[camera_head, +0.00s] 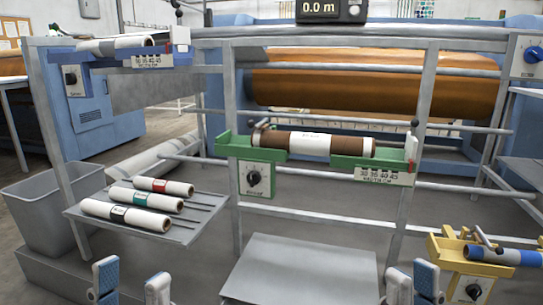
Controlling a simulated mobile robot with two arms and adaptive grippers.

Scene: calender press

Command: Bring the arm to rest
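My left gripper (132,281) shows at the bottom left, with its two blue-padded fingers apart and nothing between them. My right gripper (412,281) shows at the bottom right, with its fingers closer together but still apart and empty. Both grippers are below and in front of the machine frame and touch nothing that I can see. The arms behind the fingers are out of view. A brown roll with a white band (314,144) lies in the green holder (228,146) at the middle of the frame.
A blue holder (88,57) at upper left bears a white roll. A yellow holder (447,244) at right bears a blue-and-white roll. A grey step (300,270) stands at bottom centre, bare.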

